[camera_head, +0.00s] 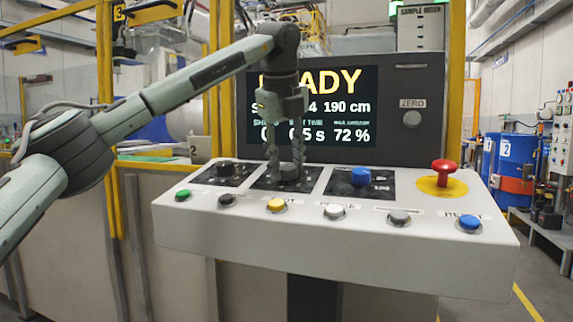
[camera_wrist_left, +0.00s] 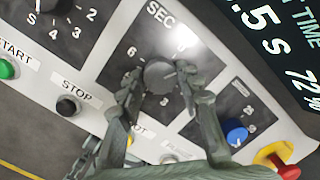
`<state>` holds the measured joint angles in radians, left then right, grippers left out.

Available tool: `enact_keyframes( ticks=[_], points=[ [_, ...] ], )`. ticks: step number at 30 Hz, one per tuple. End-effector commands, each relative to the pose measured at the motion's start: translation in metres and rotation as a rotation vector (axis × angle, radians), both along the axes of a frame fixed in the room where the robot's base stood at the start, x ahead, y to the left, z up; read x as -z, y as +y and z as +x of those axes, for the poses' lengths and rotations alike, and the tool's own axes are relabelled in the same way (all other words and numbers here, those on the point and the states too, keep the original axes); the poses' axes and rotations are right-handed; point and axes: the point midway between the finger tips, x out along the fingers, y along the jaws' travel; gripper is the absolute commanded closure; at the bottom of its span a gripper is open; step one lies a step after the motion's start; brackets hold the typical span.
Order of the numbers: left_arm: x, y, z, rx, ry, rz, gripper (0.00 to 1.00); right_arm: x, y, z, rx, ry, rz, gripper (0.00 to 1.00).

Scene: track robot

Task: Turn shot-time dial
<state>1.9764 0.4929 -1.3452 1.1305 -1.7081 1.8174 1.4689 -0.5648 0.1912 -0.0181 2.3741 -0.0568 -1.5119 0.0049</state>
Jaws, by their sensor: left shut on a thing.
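The shot-time dial (camera_wrist_left: 160,76) is a dark round knob on the middle black plate, marked SEC with numbers around it in the left wrist view. My left gripper (camera_wrist_left: 158,84) points down at it, with one finger on each side, and is shut on the knob. In the head view the left gripper (camera_head: 284,170) hides much of the knob. The screen (camera_head: 345,125) behind shows READY, 190 cm, a time ending in .5 s and 72 %, partly covered by my arm. My right gripper is in neither view.
A black dial (camera_head: 226,168) stands left of the gripper and a blue dial (camera_head: 361,176) right of it. A row of buttons, including green (camera_head: 183,194) and yellow (camera_head: 276,205), runs along the front. A red mushroom button (camera_head: 445,168) stands at the right.

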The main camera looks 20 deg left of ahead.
Motion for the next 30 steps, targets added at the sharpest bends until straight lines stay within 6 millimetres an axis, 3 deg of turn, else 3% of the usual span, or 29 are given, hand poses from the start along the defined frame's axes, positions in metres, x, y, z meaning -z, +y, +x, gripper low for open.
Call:
enact_keyframes(
  ticks=[23,24,28,30],
  points=[
    [-0.0005,0.0001,-0.0001,-0.097,0.000,-0.026,0.94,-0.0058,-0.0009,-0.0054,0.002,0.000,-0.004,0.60],
    [-0.0005,0.0002,0.0000,-0.097,0.000,-0.026,0.62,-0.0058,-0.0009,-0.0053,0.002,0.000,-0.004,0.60],
    [-0.0005,0.0001,0.0000,-0.097,0.000,-0.026,0.46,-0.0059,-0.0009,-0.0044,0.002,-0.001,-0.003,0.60],
    [-0.0004,0.0000,0.0000,-0.097,0.000,-0.026,0.44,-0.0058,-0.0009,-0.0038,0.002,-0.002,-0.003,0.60]
  ],
)
